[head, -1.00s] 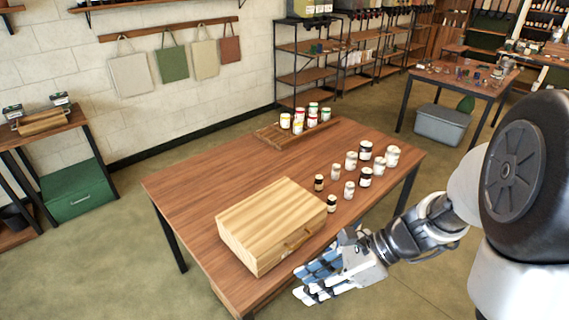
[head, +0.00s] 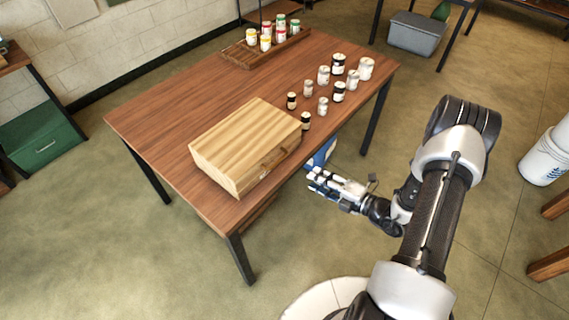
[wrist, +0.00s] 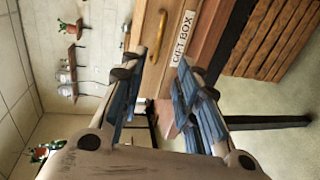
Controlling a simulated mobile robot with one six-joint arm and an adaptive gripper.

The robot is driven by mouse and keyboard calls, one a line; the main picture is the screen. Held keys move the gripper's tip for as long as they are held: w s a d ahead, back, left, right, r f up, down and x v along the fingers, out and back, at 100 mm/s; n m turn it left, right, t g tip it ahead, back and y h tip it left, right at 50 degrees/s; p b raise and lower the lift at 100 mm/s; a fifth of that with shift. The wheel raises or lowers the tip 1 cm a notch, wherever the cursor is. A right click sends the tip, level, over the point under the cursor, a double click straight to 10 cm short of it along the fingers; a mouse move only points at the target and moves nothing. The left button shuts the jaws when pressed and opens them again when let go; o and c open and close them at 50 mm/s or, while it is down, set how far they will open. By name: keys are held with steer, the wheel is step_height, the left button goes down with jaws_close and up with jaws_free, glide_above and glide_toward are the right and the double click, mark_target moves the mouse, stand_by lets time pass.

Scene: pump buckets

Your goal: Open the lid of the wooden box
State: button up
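The wooden box (head: 235,142) is light wood with a shut lid and sits near the front edge of the brown table (head: 165,105). A handle (head: 275,157) is on its front face. In the wrist view the box front (wrist: 205,20) appears turned on its side, with a "GIFT BOX" label (wrist: 184,38) and the handle (wrist: 157,37). My gripper (head: 318,178) is beyond the table's front edge, to the right of the box and apart from it. In the wrist view its blue-padded fingers (wrist: 152,95) are spread with nothing between them.
Several jars (head: 338,91) stand on the table right of the box. A wooden rack (head: 238,56) with cans is at the back. A green bin (head: 42,145) is at the left, a grey tub (head: 415,35) behind, and a white bucket (head: 550,155) at the right.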

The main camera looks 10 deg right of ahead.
steer(key=b+x, duration=0.2)
steer(key=x, duration=1.2)
steer(key=shift+w+a+b, duration=0.15)
steer(key=shift+w+b, duration=0.05)
steer(key=shift+b, duration=0.2)
steer(key=shift+c, duration=0.4)
jaws_close()
